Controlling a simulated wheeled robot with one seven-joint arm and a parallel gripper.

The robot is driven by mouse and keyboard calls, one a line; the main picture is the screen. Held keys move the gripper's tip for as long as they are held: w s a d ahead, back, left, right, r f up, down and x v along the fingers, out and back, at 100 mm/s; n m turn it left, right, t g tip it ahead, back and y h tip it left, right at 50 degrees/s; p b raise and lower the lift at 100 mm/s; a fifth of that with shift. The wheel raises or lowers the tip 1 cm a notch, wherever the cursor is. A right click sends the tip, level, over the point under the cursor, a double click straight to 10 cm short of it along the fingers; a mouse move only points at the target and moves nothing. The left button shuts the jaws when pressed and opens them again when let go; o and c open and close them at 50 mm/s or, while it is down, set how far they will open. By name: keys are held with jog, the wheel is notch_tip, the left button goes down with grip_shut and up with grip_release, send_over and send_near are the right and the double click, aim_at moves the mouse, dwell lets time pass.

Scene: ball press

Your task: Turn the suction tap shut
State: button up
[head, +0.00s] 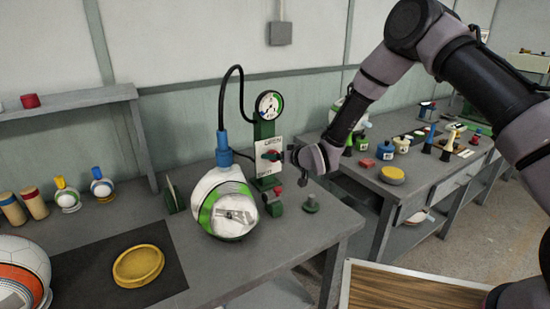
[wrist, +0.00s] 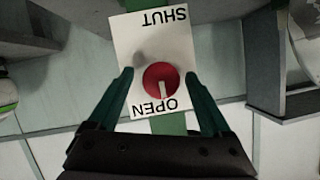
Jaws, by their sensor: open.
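The suction tap is a round red knob with a pale pointer bar, which shows in the wrist view (wrist: 161,79). It sits on a white plate (wrist: 145,45) marked SHUT and OPEN, and the wrist view is upside down to the lettering. The pointer lies toward OPEN. My gripper (wrist: 158,75) is open, with one green finger on each side of the knob and gaps between them and it. In the head view my gripper (head: 292,157) is in front of the plate (head: 268,155) from the right, and the green post with a round gauge (head: 269,105) rises above it.
A white and green ball-shaped vessel (head: 222,205) with a blue neck and black hose stands left of the post. A yellow dish (head: 138,264) lies on a dark mat. A second bench (head: 400,185) holds several small items.

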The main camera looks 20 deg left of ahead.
jog(key=shift+w+a+f, duration=0.15)
jog(key=shift+a+f, duration=0.05)
jog(key=shift+a, duration=0.15)
grip_shut()
